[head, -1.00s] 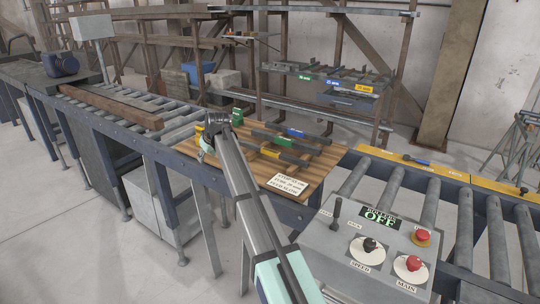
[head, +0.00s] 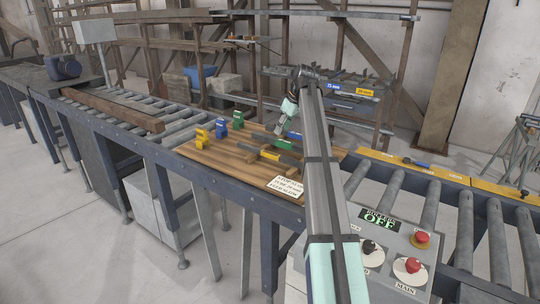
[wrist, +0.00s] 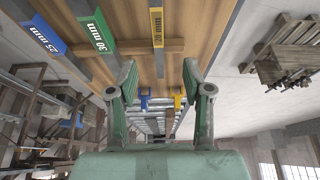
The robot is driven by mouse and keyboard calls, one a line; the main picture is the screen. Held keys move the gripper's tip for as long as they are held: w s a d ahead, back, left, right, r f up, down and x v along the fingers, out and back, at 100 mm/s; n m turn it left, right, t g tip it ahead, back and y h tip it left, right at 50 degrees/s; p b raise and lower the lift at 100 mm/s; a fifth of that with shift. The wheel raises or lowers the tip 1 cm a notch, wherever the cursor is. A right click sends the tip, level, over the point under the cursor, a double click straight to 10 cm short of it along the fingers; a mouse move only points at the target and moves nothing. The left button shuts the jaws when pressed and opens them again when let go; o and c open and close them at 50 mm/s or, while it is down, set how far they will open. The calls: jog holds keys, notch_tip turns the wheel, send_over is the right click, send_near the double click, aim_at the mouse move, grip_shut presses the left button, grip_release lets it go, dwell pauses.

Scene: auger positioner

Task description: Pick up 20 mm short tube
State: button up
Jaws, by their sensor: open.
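The 20 mm short tube (head: 270,155) lies on the wooden board (head: 225,160) and has a yellow label. In the wrist view, the 20 mm tube (wrist: 157,27) runs down from the top edge, ahead of the gap between my fingers. My gripper (wrist: 160,75) is open and empty, with one finger to each side of that gap. In the head view my gripper (head: 281,128) hangs over the back part of the board, above and behind the yellow-labelled tube. My arm hides part of the board's right side.
Beside the 20 mm tube lie a green-labelled 30 mm tube (wrist: 99,33) and a blue-labelled 25 mm tube (wrist: 42,35). A rack (head: 345,88) stands behind; a control panel (head: 395,245) is in front right.

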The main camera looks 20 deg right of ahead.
jog(key=p, duration=0.2)
send_over(271, 153)
jog(key=s+d, duration=0.1)
jog(key=s, duration=0.1)
jog(key=f, duration=0.8)
jog(key=shift+s, duration=0.2)
jog(key=shift+w+p+x, duration=0.2)
jog(key=shift+p+x, duration=1.1)
jog(key=shift+x, duration=1.3)
jog(key=shift+d+r, duration=0.1)
jog(key=shift+d, duration=0.05)
grip_shut()
